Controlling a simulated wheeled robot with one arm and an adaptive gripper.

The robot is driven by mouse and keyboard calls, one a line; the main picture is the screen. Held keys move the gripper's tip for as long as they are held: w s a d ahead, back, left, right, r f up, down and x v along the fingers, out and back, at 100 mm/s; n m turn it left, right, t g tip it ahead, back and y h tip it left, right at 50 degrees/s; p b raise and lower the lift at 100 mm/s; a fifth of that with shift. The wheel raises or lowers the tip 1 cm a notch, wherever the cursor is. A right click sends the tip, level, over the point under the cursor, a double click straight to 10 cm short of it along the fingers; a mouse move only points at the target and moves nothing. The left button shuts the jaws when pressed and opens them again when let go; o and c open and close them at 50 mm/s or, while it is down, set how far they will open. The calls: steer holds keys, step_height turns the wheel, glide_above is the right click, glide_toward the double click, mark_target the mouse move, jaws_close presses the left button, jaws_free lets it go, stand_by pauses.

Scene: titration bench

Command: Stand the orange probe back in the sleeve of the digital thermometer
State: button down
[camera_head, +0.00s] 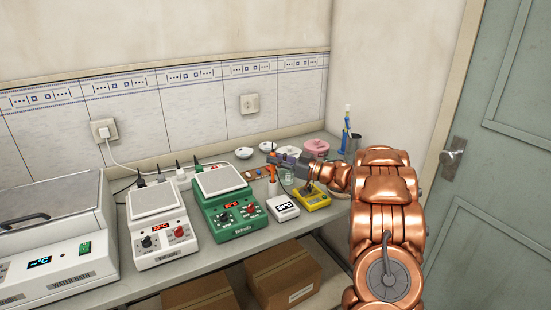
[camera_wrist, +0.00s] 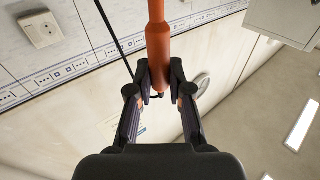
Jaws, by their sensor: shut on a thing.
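The orange probe (camera_head: 271,172) is upright, just left of my gripper (camera_head: 275,160), which is shut on it. In the wrist view my gripper (camera_wrist: 158,88) has both fingers closed on the orange probe (camera_wrist: 158,38), and a dark cable runs beside it. The digital thermometer (camera_head: 284,208) is a small white box with a dark readout on the bench, just below and right of the probe. The sleeve cannot be made out clearly. I cannot tell whether the probe's lower end touches anything.
A green hotplate (camera_head: 230,203) stands close on the left, with a white one (camera_head: 158,222) beyond it. A yellow device (camera_head: 313,198) is close on the right. White dishes (camera_head: 286,150), a pink-lidded pot (camera_head: 316,148) and a grey cup (camera_head: 353,145) stand behind.

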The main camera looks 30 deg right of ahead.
steer(key=shift+f, duration=0.85)
steer(key=c, duration=1)
jaws_free()
steer(key=shift+s+d, duration=0.1)
steer(key=r+v, duration=0.1)
steer(key=v, duration=1)
steer(key=shift+s+d+f, duration=0.25)
steer(key=shift+s+f, duration=0.05)
steer(key=shift+f, duration=0.15)
